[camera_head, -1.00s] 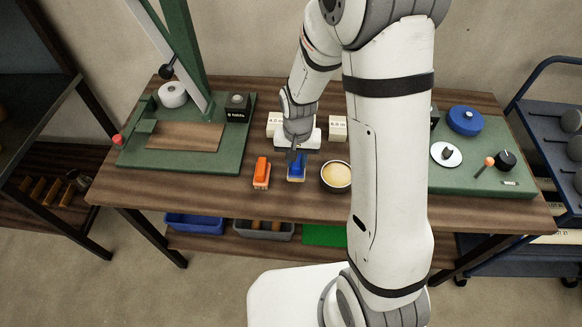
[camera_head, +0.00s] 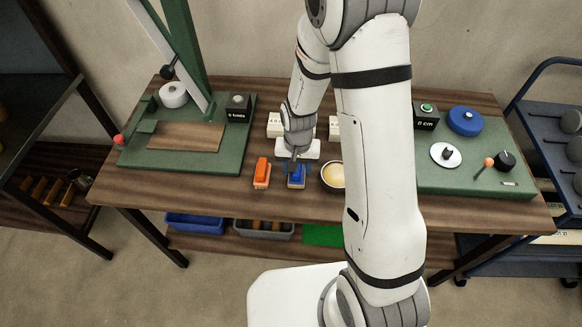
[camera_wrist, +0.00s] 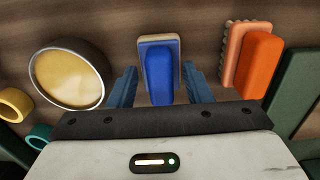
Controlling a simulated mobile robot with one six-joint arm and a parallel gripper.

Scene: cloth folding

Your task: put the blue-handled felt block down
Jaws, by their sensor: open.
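The blue-handled felt block (camera_head: 296,180) rests on the wooden table near the front, between the orange-handled block and the bowl. In the wrist view its blue handle (camera_wrist: 159,75) points up from a pale felt base. My gripper (camera_head: 294,168) is above the block. In the wrist view my gripper (camera_wrist: 160,88) is open, with one blue finger on each side of the handle and a gap on both sides. The handle's near end comes close to the gripper body.
An orange-handled block (camera_head: 262,174) lies left of the blue one; it also shows in the wrist view (camera_wrist: 258,65). A round bowl with yellowish contents (camera_head: 333,174) stands close on the right. Green fixtures (camera_head: 180,165) stand on the table's left and right. The table front is clear.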

